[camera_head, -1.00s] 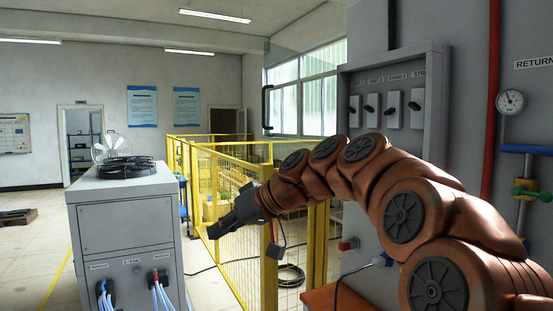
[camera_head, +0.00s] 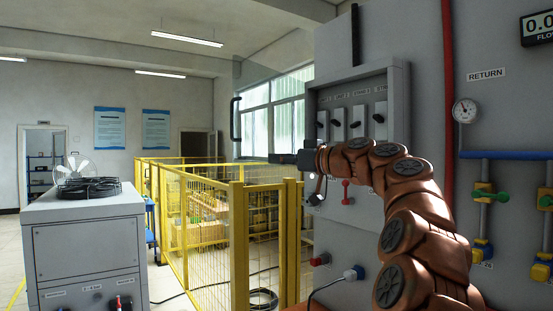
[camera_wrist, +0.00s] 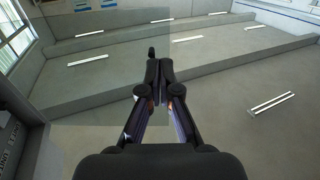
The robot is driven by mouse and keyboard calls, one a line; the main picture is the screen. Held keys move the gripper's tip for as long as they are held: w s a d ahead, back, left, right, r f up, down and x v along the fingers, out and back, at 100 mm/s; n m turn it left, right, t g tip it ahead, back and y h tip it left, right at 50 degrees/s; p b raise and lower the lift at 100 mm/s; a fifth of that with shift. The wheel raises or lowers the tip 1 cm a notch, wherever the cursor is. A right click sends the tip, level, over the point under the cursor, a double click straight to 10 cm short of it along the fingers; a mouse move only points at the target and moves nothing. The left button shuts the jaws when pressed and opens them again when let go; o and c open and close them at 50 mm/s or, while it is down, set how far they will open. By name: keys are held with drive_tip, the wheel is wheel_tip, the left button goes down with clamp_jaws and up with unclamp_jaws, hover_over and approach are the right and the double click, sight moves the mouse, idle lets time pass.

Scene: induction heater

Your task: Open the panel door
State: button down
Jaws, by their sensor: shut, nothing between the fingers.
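The grey panel box (camera_head: 398,100) stands on the cabinet wall right of centre in the head view, with its row of switches exposed. A see-through, faintly tinted door pane (camera_head: 275,85) appears to stand swung out from the box's left side. Its black upright handle (camera_head: 235,118) is at the pane's far left edge. My gripper (camera_head: 272,158) points left, below the pane's middle and right of the handle. In the wrist view its fingers (camera_wrist: 153,75) are shut with nothing between them. A tinted pane edge shows near them there; whether they touch it I cannot tell.
A yellow mesh fence (camera_head: 238,235) stands behind my gripper. A grey cabinet (camera_head: 85,245) with a black coil on top is at left. A gauge (camera_head: 466,111), blue pipes and valves are on the right wall.

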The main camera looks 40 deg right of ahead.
sight(239, 158)
drive_tip(key=p+x, duration=0.3)
drive_tip(key=x, duration=0.8)
drive_tip(key=shift+a, duration=0.15)
